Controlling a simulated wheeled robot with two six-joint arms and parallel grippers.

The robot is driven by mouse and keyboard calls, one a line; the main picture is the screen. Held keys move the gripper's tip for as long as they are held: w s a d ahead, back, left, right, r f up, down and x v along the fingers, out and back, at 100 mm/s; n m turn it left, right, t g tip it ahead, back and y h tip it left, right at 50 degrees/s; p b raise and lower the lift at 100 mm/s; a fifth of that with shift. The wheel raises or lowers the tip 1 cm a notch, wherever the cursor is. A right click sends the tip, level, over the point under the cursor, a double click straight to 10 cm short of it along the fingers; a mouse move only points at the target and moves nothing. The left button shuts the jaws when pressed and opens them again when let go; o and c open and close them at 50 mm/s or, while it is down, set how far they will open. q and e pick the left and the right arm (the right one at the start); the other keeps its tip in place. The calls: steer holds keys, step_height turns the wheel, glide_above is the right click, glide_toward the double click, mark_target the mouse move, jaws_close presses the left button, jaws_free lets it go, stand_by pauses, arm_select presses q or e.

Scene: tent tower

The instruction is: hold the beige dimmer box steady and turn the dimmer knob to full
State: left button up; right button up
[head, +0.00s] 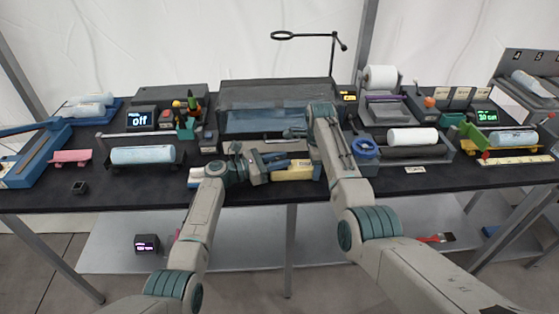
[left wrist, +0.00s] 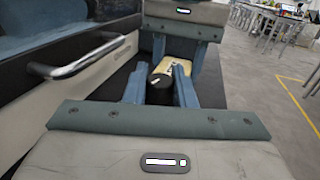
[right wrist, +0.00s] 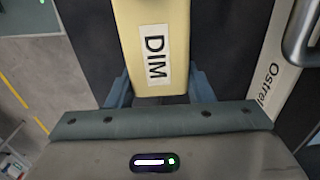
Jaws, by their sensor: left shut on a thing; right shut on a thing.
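The beige dimmer box (head: 293,171) is near the middle of the table's front edge. In the right wrist view the box (right wrist: 143,40) carries a white DIM label, and my right gripper (right wrist: 160,95) is shut on its near end. In the left wrist view the dark round dimmer knob (left wrist: 160,92) is between the fingers of my left gripper (left wrist: 160,98), which is shut on it. The box (left wrist: 170,68) shows just beyond the knob. The two grippers face each other across the box. The fingers partly hide the knob, and I cannot tell its turn setting.
A grey case with a blue window (head: 262,120) stands right behind the box; its bar handle (left wrist: 85,60) is close beside my left gripper. A rack with a white roll (head: 410,137) is to the right. A cylinder on a cradle (head: 145,155) is to the left.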

mark_target(280, 159)
arm_select(q)
steer(key=shift+s, duration=0.1)
steer(key=o, duration=0.9)
steer(key=shift+o, duration=0.2)
step_height(280, 159, up, 10)
steer(key=shift+f, duration=0.1)
steer(key=shift+o, duration=0.3)
steer(key=shift+g, duration=0.3)
